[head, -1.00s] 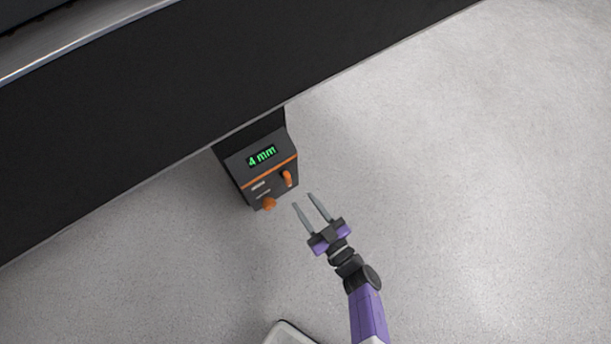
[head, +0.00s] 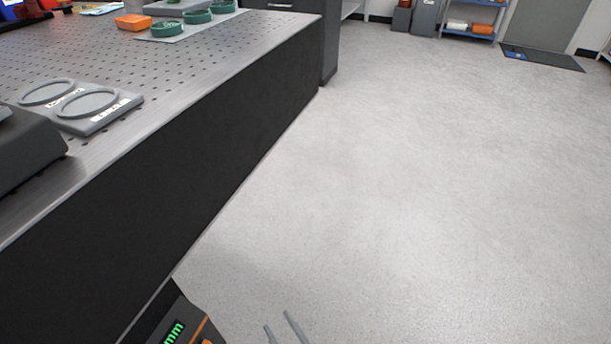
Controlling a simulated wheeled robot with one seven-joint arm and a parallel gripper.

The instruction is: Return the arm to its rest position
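Only the two thin grey fingertips of my gripper (head: 281,328) show, at the bottom edge of the head view. They stand apart with a gap between them and nothing visible in it. The rest of my gripper and arm is below the frame. Just left of the fingertips is the dark control box (head: 170,318) with an orange stripe and a green display (head: 174,333) reading "mm"; its lower part is cut off. The fingertips look apart from the box.
The perforated metal table (head: 190,62) with a dark side fills the left. On it are a grey two-ring holder (head: 112,116), green rings (head: 197,17) and an orange block (head: 133,22). Open floor (head: 430,190) lies right. A blue shelf (head: 470,19) and a doormat (head: 541,57) are far back.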

